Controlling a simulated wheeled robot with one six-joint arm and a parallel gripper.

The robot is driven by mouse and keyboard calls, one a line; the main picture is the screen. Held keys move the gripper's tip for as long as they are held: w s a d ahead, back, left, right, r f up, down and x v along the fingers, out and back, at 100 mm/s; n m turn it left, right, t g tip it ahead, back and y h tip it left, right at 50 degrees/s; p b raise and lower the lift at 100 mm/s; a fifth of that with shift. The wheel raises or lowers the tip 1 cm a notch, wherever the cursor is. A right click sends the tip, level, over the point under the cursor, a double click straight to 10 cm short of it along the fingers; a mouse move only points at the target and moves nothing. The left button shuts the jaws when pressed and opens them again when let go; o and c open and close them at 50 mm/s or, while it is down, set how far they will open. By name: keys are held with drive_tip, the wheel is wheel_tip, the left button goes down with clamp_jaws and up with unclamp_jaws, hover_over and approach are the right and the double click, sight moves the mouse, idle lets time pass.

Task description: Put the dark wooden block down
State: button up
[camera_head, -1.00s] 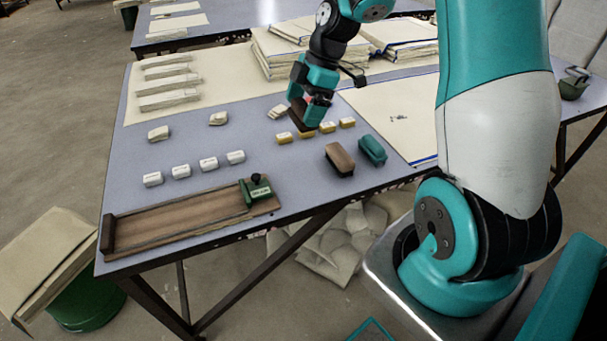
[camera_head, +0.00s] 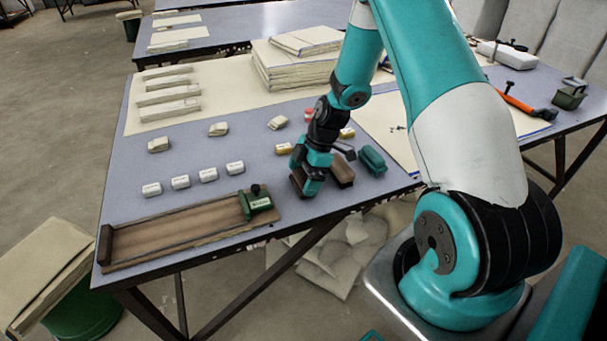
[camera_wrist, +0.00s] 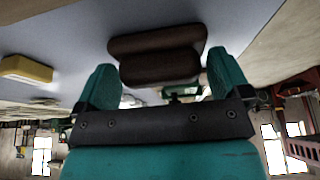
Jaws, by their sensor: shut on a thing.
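My gripper (camera_head: 311,190) is low over the near part of the table, shut on the dark wooden block (camera_head: 298,184). The block is partly hidden by the fingers in the head view. In the wrist view the dark block (camera_wrist: 160,66) shows as a dark brown two-step shape between the two teal fingers, with the grey-blue table behind it. I cannot tell whether its underside touches the table. A lighter brown block (camera_head: 342,171) stands close on the right of my gripper, partly hidden by it.
A teal block (camera_head: 372,160) stands right of the brown block. Yellow-labelled blocks (camera_head: 283,149) lie behind my gripper, some hidden. White blocks (camera_head: 208,175) and a wooden board with a green clamp (camera_head: 257,203) are to the left. Bare table (camera_head: 245,221) shows between board and gripper.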

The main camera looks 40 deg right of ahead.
drive_tip(key=shift+f, duration=0.15)
drive_tip(key=o, duration=0.6)
drive_tip(key=v, duration=1.2)
drive_tip(key=s+a+r+m, duration=0.35)
drive_tip(key=a+r, duration=0.65)
drive_tip(key=a, duration=0.5)
drive_tip(key=s+a+r+m, duration=0.1)
drive_tip(key=s+a+r, duration=0.1)
drive_tip(key=s+a, duration=0.2)
drive_tip(key=s+a+r+m, duration=0.2)
drive_tip(key=s+a, duration=0.2)
drive_tip(key=s, duration=0.3)
drive_tip(key=s+a+r+m+g, duration=0.1)
drive_tip(key=s+a+r, duration=0.1)
drive_tip(key=s+a, duration=0.2)
drive_tip(key=shift+s, duration=1.25)
